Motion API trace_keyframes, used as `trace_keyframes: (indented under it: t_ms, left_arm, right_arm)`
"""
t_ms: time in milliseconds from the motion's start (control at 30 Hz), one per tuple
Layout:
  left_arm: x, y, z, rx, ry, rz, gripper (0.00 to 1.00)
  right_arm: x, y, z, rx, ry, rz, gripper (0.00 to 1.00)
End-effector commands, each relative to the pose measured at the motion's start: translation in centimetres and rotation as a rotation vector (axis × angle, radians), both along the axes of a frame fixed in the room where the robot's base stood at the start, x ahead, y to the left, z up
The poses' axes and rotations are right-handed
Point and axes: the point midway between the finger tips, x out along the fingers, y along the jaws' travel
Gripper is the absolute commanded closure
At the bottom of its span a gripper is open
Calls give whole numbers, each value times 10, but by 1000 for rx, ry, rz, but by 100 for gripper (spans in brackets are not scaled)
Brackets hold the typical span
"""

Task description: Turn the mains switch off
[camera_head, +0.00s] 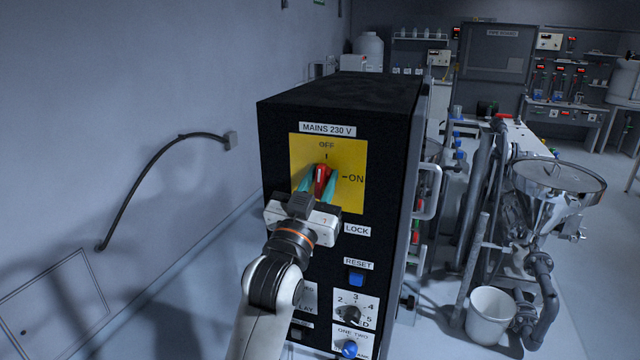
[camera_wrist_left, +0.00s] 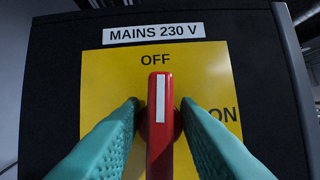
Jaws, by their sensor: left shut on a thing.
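The mains switch has a red handle (camera_head: 321,180) on a yellow plate (camera_head: 350,195) marked OFF at the top and ON at the right. In the left wrist view the red handle (camera_wrist_left: 160,130), with its white stripe, stands upright and points at OFF. My left gripper (camera_head: 319,183) is shut on the handle, with one teal finger on each side; both fingers also show in the left wrist view (camera_wrist_left: 160,115). The handle's lower end is out of the wrist view. My right gripper is not in view.
The black cabinet (camera_head: 330,95) also carries a blue reset button (camera_head: 356,278), a numbered dial (camera_head: 350,313) and a blue knob (camera_head: 349,348) below the switch. A metal hopper (camera_head: 556,176) and a white bucket (camera_head: 490,314) stand at the right. A cable runs along the left wall.

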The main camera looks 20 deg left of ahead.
Motion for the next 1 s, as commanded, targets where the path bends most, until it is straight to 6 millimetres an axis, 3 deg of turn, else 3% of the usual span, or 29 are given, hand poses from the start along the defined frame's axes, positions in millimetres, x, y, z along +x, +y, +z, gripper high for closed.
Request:
trace_keyframes:
  t_ms: [733, 767, 800, 1000]
  left_arm:
    - [0, 0, -2, -91, 7, -1, 94]
    - [0, 0, -2, -90, 7, 0, 70]
    - [0, 0, -1, -90, 7, 0, 65]
    - [0, 0, -1, -90, 5, 0, 65]
  right_arm:
    - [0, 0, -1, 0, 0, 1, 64]
    - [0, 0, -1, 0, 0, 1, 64]
    - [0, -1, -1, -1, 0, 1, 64]
    - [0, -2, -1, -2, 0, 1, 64]
